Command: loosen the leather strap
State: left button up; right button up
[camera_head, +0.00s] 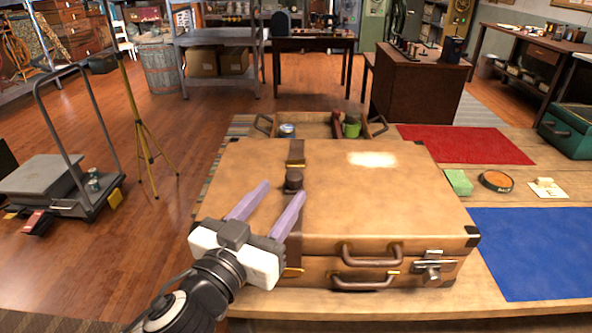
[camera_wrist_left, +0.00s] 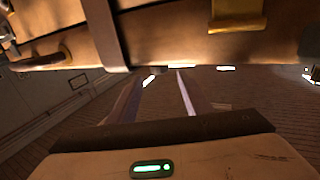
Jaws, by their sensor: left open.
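A tan leather suitcase (camera_head: 370,200) lies closed on the wooden table. A brown leather strap (camera_head: 296,152) runs across the left part of its lid and down its front, with a dark round piece (camera_head: 293,179) on the lid and a brass fitting (camera_head: 292,272) low on the front. My left gripper (camera_head: 285,189) is open, its two lilac fingers over the lid's front left and pointing at the strap near the dark piece. The right finger hides part of the strap. I cannot tell whether it touches. In the left wrist view the fingers (camera_wrist_left: 157,80) are apart with nothing between them.
Handles (camera_head: 372,255) and a metal latch (camera_head: 432,268) are on the suitcase front. An open tray (camera_head: 312,125) with small tins stands behind it. A green block (camera_head: 458,182), an orange tin (camera_head: 496,181) and a blue mat (camera_head: 535,250) lie to the right.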

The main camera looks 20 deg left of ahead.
aim_at(291, 183)
pick_arm(q)
jog(key=w, duration=0.4)
jog(key=w+d+p, duration=0.1)
jog(key=w, duration=0.2)
jog(key=shift+w+f, duration=0.1)
